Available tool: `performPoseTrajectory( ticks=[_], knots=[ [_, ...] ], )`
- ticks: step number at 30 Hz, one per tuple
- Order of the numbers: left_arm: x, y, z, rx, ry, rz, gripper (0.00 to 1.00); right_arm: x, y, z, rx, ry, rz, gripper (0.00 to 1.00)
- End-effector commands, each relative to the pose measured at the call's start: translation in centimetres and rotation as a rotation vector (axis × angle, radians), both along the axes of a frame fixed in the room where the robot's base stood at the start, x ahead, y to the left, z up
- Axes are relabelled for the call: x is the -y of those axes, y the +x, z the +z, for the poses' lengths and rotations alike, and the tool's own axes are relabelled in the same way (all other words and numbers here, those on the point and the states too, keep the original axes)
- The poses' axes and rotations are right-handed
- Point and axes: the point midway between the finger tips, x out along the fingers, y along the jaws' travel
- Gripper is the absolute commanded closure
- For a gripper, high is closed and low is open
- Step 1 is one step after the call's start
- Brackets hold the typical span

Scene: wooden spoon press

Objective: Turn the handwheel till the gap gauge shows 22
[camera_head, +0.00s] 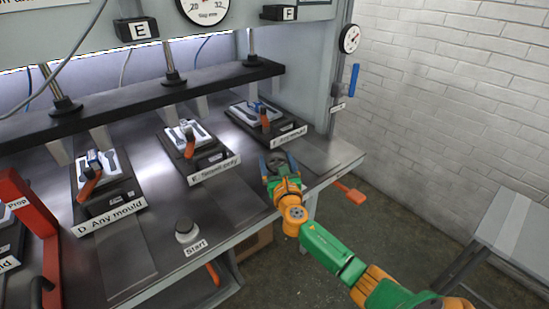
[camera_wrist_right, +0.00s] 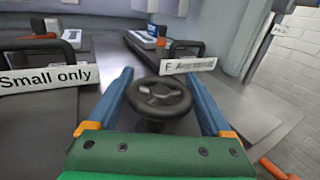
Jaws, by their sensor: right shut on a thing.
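The dark handwheel (camera_head: 279,160) sits at the front of the press bench, below the station labelled F. In the right wrist view the black wheel (camera_wrist_right: 160,97) lies between the two blue fingers. My right gripper (camera_head: 277,167) is shut on the handwheel, one finger on each side; the exact contact points are hard to see. A large white dial (camera_head: 203,10) at the top is cut off by the picture edge; 20 and 32 show on it, but its needle is not clear. My left gripper is not in view.
Three mould stations, labelled D (camera_head: 110,214), E (camera_head: 213,169) and F (camera_head: 287,136), stand on the bench. A Start button (camera_head: 187,230) is at the front. A smaller dial (camera_head: 350,39) and a blue lever (camera_head: 354,79) are at the right. A grey table (camera_head: 510,235) stands far right.

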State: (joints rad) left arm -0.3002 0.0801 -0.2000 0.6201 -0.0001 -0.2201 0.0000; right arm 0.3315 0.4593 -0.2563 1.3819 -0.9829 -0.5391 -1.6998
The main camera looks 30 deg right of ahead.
Motion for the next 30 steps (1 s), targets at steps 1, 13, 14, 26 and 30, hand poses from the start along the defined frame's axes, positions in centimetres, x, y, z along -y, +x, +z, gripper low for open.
performPoseTrajectory(
  ticks=[1,13,14,26,30],
  knots=[
    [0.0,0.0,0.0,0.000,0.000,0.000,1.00,-0.1,0.0,0.1,0.002,0.003,-0.040,0.72],
    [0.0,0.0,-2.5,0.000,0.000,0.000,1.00,0.5,-0.3,-0.4,0.003,0.003,-0.415,0.72],
    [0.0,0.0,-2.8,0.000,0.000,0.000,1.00,0.6,-0.4,-0.5,0.002,0.003,-0.441,0.72],
    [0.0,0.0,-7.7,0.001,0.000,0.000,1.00,1.0,-0.9,-0.5,0.002,0.000,-0.713,0.72],
    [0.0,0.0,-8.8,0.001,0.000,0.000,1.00,1.0,-1.0,-0.3,0.002,0.001,-0.767,0.72]
  ],
)
